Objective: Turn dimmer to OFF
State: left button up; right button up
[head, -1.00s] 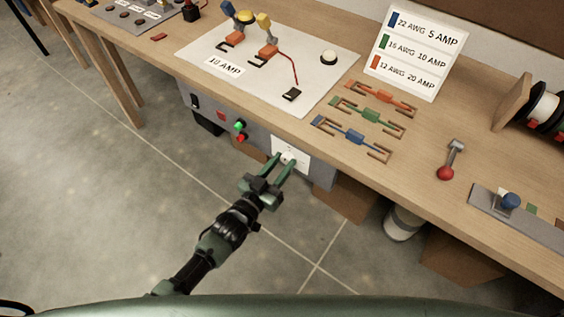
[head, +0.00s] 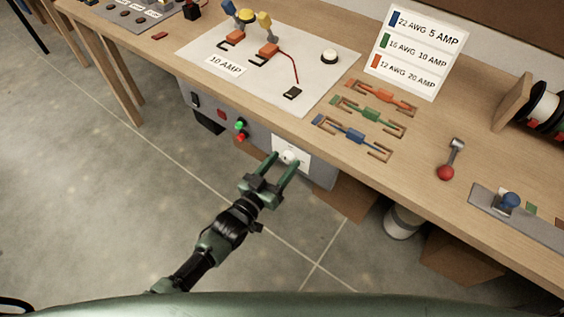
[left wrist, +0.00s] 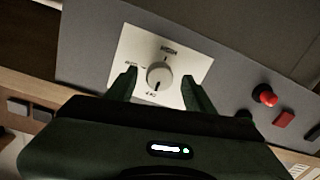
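The dimmer is a round white knob (left wrist: 159,76) on a white plate (left wrist: 185,52) fixed to the grey front panel under the bench. In the left wrist view the plate bears small labels, one reading HIGH above the knob and one like OFF below it. A small dark mark shows on the knob's lower part, but its exact setting is hard to read. In the head view the knob (head: 288,156) shows between my left fingertips. My left gripper (head: 286,160) is open, with one finger on each side of the knob and visible gaps. My right gripper is not in view.
The panel also carries green and red buttons (head: 240,131) and a dark switch (head: 195,101). The wooden bench top (head: 420,165) overhangs above it, holding terminals, a sign (head: 415,50) and a red-knobbed lever (head: 450,160). Cardboard boxes (head: 345,196) stand below. The floor in front is clear.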

pick_arm(q)
jog(key=v, duration=0.8)
jog(key=shift+b, duration=0.35)
